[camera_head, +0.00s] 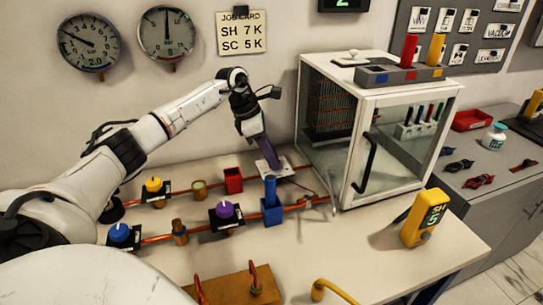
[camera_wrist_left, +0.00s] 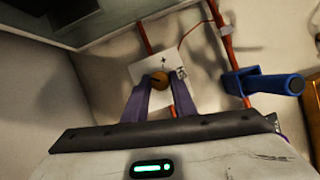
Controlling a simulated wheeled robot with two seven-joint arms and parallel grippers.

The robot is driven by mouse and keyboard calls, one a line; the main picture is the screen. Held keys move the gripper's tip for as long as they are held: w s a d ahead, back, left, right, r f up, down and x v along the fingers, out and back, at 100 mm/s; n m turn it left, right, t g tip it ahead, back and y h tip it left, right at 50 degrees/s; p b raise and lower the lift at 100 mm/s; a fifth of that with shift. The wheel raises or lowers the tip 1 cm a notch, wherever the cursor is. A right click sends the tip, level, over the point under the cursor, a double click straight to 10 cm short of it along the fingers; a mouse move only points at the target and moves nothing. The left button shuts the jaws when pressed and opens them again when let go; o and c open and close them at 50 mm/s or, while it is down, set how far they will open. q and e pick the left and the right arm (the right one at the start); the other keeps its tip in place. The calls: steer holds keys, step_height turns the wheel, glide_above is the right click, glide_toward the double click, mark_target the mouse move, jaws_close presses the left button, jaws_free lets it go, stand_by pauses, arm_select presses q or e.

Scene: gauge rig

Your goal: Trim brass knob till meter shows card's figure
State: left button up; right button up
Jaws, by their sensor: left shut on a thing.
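The brass knob (camera_wrist_left: 159,79) sits on a white plate with a plus mark (camera_wrist_left: 145,68). The plate also shows on the bench in the head view (camera_head: 281,168). My left gripper (camera_wrist_left: 160,84) is shut on the knob, one purple finger on each side. In the head view, the left gripper (camera_head: 265,160) points down at the plate and hides the knob. The job card (camera_head: 241,32) on the wall reads SH 7 K and SC 5 K. My right gripper is not in view.
A glass-fronted white cabinet (camera_head: 400,92) stands right of the plate. A blue valve (camera_head: 271,203) on the copper pipe is close in front; its handle also shows in the wrist view (camera_wrist_left: 262,84). Yellow (camera_head: 153,186), purple (camera_head: 226,210) and blue (camera_head: 120,232) knobs line the pipes.

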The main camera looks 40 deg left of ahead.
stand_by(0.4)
arm_select(q)
steer(key=o, duration=1)
steer(key=shift+o, duration=0.2)
steer(key=v, duration=1)
steer(key=shift+r+b, duration=0.15)
steer(key=shift+b, duration=0.2)
steer(key=shift+s+a, duration=0.15)
